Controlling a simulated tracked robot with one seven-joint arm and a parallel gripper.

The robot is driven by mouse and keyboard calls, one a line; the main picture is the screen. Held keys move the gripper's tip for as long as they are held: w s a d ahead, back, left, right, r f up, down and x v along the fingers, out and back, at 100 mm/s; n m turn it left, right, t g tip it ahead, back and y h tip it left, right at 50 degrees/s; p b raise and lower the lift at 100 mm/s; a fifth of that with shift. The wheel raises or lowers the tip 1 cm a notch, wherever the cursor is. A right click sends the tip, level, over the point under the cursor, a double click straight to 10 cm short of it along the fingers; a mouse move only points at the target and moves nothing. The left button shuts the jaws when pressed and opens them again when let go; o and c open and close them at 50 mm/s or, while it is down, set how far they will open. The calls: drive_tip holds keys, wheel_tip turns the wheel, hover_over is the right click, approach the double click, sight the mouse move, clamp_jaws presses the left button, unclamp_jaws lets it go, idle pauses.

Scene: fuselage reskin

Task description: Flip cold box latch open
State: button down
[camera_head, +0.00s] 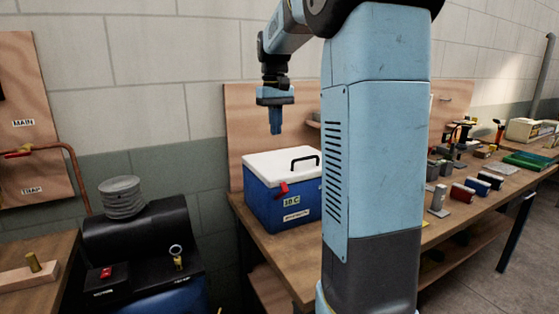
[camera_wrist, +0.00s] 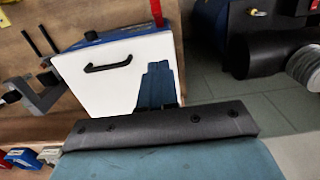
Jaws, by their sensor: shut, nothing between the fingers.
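The cold box is blue with a white lid (camera_head: 268,163) and a black handle (camera_head: 305,160). It stands on the wooden bench at the centre of the head view, with the lid down. Its red latch (camera_head: 282,188) is on the front face near the lid's edge. My gripper (camera_head: 275,131) points down above the lid, shut and empty, apart from the box. In the wrist view the gripper fingers (camera_wrist: 157,80) show in front of the white lid (camera_wrist: 125,90). The red latch (camera_wrist: 156,12) shows beyond the lid's far edge.
A black compressor-like machine (camera_head: 135,240) with a ribbed grey cylinder (camera_head: 121,198) stands left of the bench. A wooden backboard (camera_head: 240,110) rises behind the box. My arm column hides part of the bench. Several small tools and blocks lie on the bench at right.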

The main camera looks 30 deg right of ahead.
approach(284, 185)
drive_tip(key=w+f, duration=0.4)
drive_tip(key=shift+s+f, duration=0.6)
drive_tip(key=shift+s, duration=0.05)
drive_tip(key=shift+s+f, duration=0.4)
drive_tip(key=shift+f, duration=0.1)
drive_tip(key=shift+s+f, duration=0.35)
drive_tip(key=shift+s, duration=0.3)
drive_tip(key=shift+s+f, duration=0.4)
drive_tip(key=shift+s, duration=0.2)
drive_tip(key=shift+w, duration=0.2)
